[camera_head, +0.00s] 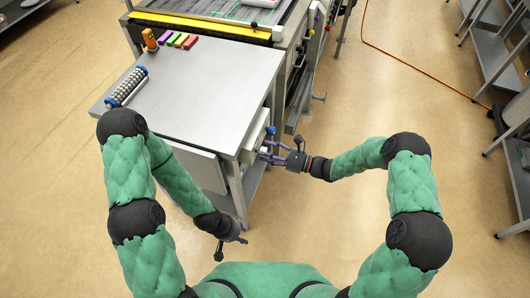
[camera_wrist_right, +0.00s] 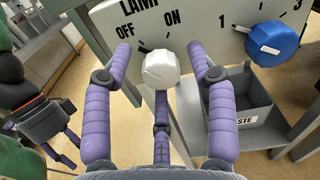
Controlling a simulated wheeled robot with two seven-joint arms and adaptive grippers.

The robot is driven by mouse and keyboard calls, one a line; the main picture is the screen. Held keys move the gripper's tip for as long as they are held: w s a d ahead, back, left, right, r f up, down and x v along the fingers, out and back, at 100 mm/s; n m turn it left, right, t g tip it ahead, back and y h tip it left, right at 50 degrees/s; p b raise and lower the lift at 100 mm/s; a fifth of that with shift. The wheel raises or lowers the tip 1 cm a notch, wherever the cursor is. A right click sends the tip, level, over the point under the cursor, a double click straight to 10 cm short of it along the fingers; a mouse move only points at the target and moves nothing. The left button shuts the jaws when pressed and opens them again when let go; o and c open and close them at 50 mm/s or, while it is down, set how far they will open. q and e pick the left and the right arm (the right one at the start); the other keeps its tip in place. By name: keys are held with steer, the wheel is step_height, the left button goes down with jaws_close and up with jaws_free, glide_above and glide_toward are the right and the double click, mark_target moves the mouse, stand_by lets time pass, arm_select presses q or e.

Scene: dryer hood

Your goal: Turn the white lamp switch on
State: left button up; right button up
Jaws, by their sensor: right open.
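The white lamp switch (camera_wrist_right: 162,67) is a faceted knob on a pale panel (camera_wrist_right: 215,25) under the words LAMP, OFF and ON. I cannot tell which mark it points at. My right gripper (camera_wrist_right: 163,70) is open in the right wrist view. Its purple fingers stand on both sides of the knob, with a third finger below; contact is not clear. My left gripper (camera_head: 231,249) is open and empty, low beside the table.
A blue knob (camera_wrist_right: 273,43) with numbers is right of the white one; it also shows in the head view (camera_head: 270,130). A grey bin (camera_wrist_right: 240,115) sits below the panel. The metal table (camera_head: 205,85) holds a roller and small coloured blocks.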

steer(key=shift+w+a, duration=0.15)
steer(key=shift+a, duration=0.35)
steer(key=c, duration=1.1)
